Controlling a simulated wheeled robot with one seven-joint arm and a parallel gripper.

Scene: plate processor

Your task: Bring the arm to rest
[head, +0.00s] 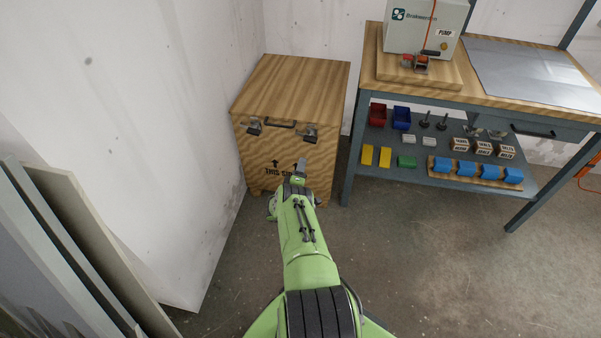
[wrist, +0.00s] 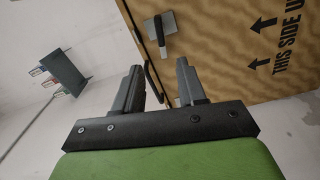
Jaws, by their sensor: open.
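My green arm reaches forward from the bottom middle of the head view. My gripper (head: 300,168) shows small at its end, in front of the wooden crate (head: 290,85). In the wrist view my gripper (wrist: 158,84) is open, with its two dark fingers apart and nothing between them. The crate's front face (wrist: 225,50), with "THIS SIDE UP" lettering and arrows, lies beyond the fingers. A dark handle and a metal latch (wrist: 164,28) on the crate also show there. I cannot tell the exact gap between fingertips and crate.
A workbench (head: 485,96) stands on the right, bearing a grey machine (head: 425,27). Its lower shelf (head: 430,150) holds bins, blocks and small boxes. Panels (head: 85,235) lean at the left by a white wall. The floor (head: 420,260) right of my arm is clear.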

